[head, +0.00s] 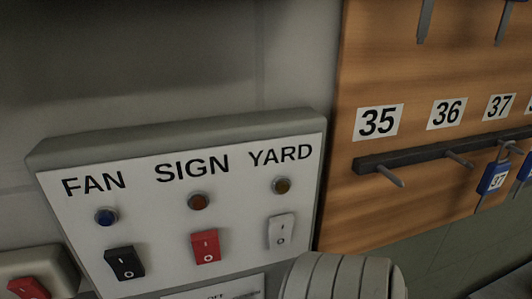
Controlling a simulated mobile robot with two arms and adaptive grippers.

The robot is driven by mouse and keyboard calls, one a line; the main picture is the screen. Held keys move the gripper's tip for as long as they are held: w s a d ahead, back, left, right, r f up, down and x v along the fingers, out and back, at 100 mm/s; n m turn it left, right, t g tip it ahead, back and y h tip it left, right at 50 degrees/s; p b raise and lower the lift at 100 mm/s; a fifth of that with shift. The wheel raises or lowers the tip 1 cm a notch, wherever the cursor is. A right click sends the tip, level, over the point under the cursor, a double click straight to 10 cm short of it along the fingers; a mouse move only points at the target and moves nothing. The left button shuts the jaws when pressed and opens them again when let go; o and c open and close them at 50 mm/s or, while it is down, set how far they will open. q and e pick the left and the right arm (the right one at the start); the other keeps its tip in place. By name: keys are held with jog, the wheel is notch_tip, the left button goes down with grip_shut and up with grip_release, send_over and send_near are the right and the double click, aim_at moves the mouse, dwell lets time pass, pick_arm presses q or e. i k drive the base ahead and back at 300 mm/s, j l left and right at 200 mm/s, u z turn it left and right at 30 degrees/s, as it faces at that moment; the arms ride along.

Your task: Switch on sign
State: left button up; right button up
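The SIGN switch (206,246) is a red rocker in the middle of a white-faced panel (150,205) with a grey housing. A dull red-brown lamp (199,201) sits above it, under the word SIGN, and does not look brightly lit. The rocker carries a line mark above and a circle mark below; which side is pressed in is too small to tell. To its left is the black FAN switch (125,263) under a blue lamp (106,216). To its right is the white YARD switch (282,231) under a dull amber lamp (282,185). Neither gripper shows.
A grey ribbed rounded thing (340,277) stands at the bottom edge, just right of the panel's lower corner. Another red switch (28,288) is at the lower left.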

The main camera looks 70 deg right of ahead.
aim_at(205, 245)
jog(key=z, duration=1.55)
